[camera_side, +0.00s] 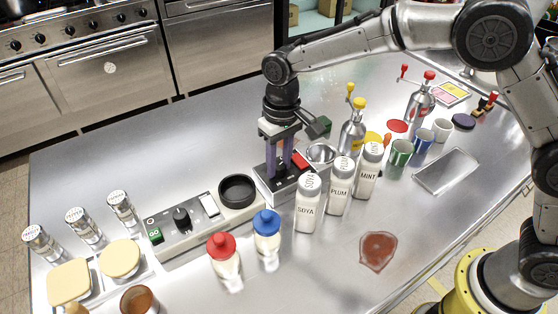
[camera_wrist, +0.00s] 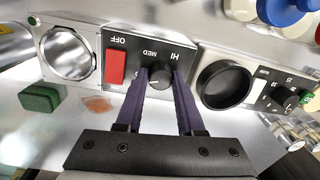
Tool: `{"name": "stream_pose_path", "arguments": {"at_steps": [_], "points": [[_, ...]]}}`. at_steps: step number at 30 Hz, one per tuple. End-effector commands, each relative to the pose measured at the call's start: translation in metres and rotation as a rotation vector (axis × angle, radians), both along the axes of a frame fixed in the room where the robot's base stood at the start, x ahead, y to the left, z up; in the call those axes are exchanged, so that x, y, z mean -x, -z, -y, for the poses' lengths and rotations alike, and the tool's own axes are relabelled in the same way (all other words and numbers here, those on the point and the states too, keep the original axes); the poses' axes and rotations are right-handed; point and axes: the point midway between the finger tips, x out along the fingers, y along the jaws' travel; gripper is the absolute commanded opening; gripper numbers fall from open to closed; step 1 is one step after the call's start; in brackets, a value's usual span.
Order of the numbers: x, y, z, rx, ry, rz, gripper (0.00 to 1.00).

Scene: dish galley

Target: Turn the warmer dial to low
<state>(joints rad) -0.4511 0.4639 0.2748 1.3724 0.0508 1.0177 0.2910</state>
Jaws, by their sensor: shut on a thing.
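The warmer's black panel (camera_wrist: 118,42) bears the labels OFF, MED and HI, upside down in the wrist view, and a red switch (camera_wrist: 116,67). The black round warmer dial (camera_wrist: 159,75) sits between the purple fingertips of my gripper (camera_wrist: 161,73), which is shut on it. The left finger covers part of the panel beside MED, so the low mark is not readable. I cannot tell which label the dial points to. In the side view my gripper (camera_side: 284,172) reaches down onto the warmer (camera_side: 262,182), and the fingers hide the dial.
A steel cup (camera_side: 321,154) stands in a holder beside the warmer. A second control box with a black knob (camera_side: 181,217) is to the left. SOYA (camera_side: 308,207), PLUM (camera_side: 340,188) and MINT (camera_side: 369,172) shakers stand close on the right. A green block (camera_wrist: 40,98) lies nearby.

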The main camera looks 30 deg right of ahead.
Motion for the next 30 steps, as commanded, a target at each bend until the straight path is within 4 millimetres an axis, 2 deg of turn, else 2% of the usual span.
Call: {"name": "stream_pose_path", "arguments": {"at_steps": [6,7,11,12,23,26,30], "points": [[0.000,-0.002,-0.001,-0.002,-0.001,0.003,0.00],[0.000,-0.002,-0.001,-0.002,-0.001,0.003,0.41],[0.000,-0.002,0.000,-0.002,-0.001,0.003,0.64],[0.000,-0.002,0.000,-0.001,-0.002,0.002,0.67],[-0.001,-0.006,0.000,-0.001,-0.002,0.003,0.67],[-0.001,-0.018,0.000,-0.003,-0.002,0.006,0.67],[-0.002,-0.045,0.001,-0.003,-0.002,0.007,0.67]]}}
